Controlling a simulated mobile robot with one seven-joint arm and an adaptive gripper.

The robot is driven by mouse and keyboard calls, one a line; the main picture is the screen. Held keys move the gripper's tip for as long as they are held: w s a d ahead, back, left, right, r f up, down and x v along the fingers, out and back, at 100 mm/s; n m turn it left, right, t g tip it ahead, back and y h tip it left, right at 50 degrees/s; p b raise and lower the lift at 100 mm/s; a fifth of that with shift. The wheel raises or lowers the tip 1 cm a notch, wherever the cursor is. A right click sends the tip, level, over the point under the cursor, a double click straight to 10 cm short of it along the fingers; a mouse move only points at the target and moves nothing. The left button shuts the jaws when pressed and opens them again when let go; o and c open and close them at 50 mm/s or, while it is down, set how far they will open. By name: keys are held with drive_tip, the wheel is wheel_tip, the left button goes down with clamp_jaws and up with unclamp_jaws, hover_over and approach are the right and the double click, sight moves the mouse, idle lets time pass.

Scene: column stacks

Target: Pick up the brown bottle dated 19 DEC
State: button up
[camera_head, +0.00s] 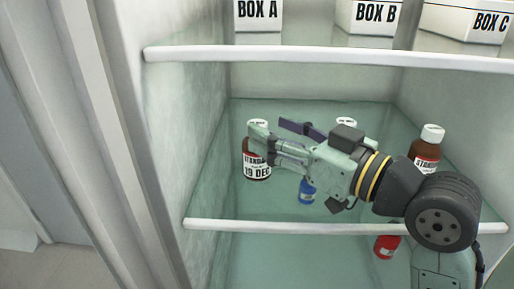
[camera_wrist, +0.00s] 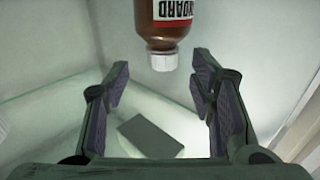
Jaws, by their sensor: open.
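The brown bottle dated 19 DEC (camera_head: 257,171) stands upright on the glass shelf at the left, with a white cap and a white and red label. My gripper (camera_head: 276,139) is at its right side in the head view, with a finger overlapping the bottle's upper part. In the wrist view a brown bottle (camera_wrist: 171,27) appears upside down at the top, just beyond the open fingers of my gripper (camera_wrist: 158,88). Nothing is between the fingers there. The date is not readable in that view.
Another brown bottle (camera_head: 427,150) stands at the right, and a white-capped one (camera_head: 346,122) is partly hidden behind my gripper. A blue item (camera_head: 307,190) shows below my gripper. A red item (camera_head: 386,246) is lower right. The upper shelf edge (camera_head: 330,58) runs above my arm.

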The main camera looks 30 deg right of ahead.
sight(260, 124)
drive_tip(key=p+x, duration=0.1)
drive_tip(key=x, duration=0.2)
drive_tip(key=shift+w+a+r, duration=0.15)
drive_tip(key=shift+w+a, duration=0.05)
drive_tip(key=shift+w, duration=0.15)
drive_tip(key=shift+w+a, duration=0.1)
drive_tip(key=shift+w, duration=0.25)
clamp_jaws()
idle(0.4)
